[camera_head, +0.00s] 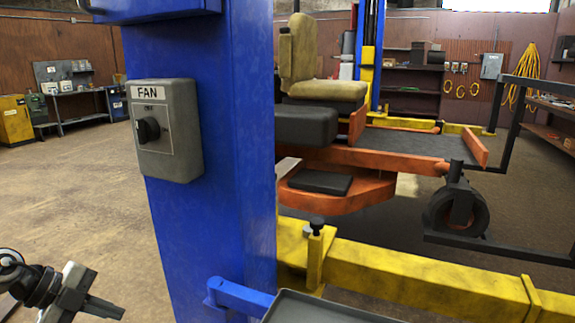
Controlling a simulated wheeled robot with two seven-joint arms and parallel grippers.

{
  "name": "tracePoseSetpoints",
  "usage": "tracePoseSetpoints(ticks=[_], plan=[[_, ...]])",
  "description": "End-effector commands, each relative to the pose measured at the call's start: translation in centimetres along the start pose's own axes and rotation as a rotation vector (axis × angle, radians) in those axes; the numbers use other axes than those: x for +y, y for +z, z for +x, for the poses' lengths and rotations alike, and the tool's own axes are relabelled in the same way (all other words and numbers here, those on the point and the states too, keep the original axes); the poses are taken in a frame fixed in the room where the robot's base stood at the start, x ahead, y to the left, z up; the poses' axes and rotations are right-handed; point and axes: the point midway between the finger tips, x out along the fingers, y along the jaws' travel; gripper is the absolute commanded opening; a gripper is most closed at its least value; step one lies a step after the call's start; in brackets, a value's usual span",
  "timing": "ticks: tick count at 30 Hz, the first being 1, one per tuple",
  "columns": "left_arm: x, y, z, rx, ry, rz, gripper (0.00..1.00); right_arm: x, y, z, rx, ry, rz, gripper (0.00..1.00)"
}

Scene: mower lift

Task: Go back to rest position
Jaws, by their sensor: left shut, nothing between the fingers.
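My left gripper (106,307) is at the bottom left corner, low over the floor. Its dark fingers are shut and empty, and they point right. It is apart from the blue lift post (215,150), which stands to its right. A grey box labelled FAN (166,130) with a black rotary knob is fixed to the post, above and to the right of the gripper. My right gripper is not in view.
An orange mower (345,180) with a tan seat sits raised behind a yellow lift arm (400,272). A grey tray (325,308) on a blue bracket is at the bottom. Cabinets and benches line the far walls. Open floor (80,190) lies left of the post.

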Motion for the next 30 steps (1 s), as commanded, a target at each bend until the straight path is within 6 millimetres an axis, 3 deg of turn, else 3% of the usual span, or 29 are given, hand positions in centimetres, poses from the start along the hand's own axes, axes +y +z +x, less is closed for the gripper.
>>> tracePoseSetpoints(ticks=[1,8,14,18,21,24,28,30], plan=[[1.8,-0.4,1.0,0.018,0.024,-0.018,0.00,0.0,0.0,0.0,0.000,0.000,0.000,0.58],[-6.5,-1.5,-0.9,0.064,-0.402,0.078,0.00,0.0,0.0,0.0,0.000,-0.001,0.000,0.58],[-13.1,-0.5,-5.5,0.001,-0.827,0.059,0.00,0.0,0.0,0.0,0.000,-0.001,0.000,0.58],[-16.1,3.1,-10.4,-0.158,-1.130,-0.076,0.00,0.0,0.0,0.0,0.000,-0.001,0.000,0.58],[-16.1,6.6,-13.1,-0.302,-1.258,-0.227,0.00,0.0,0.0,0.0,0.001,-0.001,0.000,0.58],[-14.9,9.8,-14.4,-0.438,-1.303,-0.383,0.00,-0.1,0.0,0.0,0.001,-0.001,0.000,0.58],[-12.3,13.1,-14.7,-0.587,-1.274,-0.582,0.00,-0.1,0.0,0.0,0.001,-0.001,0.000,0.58],[-10.6,14.3,-13.8,-0.645,-1.224,-0.679,0.00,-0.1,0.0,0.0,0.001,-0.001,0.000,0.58]])
